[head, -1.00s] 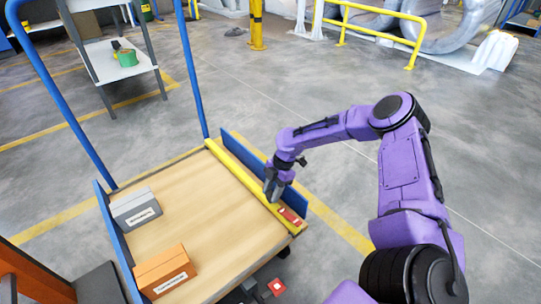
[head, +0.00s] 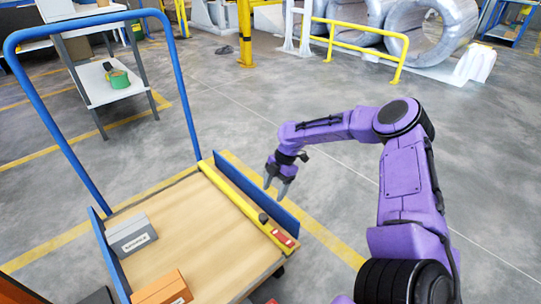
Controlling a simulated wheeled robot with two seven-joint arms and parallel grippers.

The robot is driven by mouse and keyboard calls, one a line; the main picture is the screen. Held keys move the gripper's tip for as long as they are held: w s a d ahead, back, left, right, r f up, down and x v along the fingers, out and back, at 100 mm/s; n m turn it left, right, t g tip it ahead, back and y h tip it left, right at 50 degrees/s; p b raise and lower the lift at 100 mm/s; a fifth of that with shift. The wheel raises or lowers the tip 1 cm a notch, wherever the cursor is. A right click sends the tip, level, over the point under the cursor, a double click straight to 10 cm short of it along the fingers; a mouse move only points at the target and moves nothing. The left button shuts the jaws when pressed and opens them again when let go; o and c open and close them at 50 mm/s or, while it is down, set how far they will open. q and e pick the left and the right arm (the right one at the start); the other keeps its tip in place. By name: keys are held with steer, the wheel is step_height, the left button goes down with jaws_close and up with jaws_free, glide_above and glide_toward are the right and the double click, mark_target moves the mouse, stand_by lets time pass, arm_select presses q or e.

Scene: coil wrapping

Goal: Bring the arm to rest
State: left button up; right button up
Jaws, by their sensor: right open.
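My right arm (head: 402,165) is purple and comes in from the lower right, bent at the elbow. Its gripper (head: 275,188) points down with its fingers apart and nothing between them. It hangs beside the cart's right edge, above the blue side panel (head: 284,220) in the picture. My left gripper is not in view.
A cart with a wooden deck (head: 190,240) and a blue handle (head: 60,130) carries a grey box (head: 131,236), an orange box (head: 163,290), a yellow bar (head: 232,195), a small dark object (head: 263,218) and a red item (head: 283,238). Grey floor (head: 330,180) lies open beyond.

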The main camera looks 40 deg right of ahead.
stand_by(0.6)
steer(key=w+a+f+m+t, duration=0.1)
steer(key=w+a+m+t, duration=0.6)
steer(key=m, duration=0.7)
steer(key=s+a+f+m+h, duration=0.1)
steer(key=s+a+f+m, duration=0.1)
steer(key=s+f+m, duration=0.1)
steer(key=s+a+f+m+h, duration=0.2)
steer(key=s+a+f+m, duration=0.1)
steer(key=s, duration=0.4)
steer(key=s+a+f+m+h, duration=0.2)
steer(key=s+f+m, duration=0.3)
steer(key=m, duration=0.1)
steer(key=shift+s+a+f+g, duration=0.1)
steer(key=shift+s+a+g, duration=0.2)
steer(key=shift+s+g, duration=0.1)
steer(key=s+d+f+n+g+h, duration=0.1)
steer(key=s+f+n+g+h, duration=0.15)
steer(key=s, duration=1.75)
step_height(320, 180, up, 28)
steer(key=w+m+p, duration=0.1)
steer(key=p, duration=2.7)
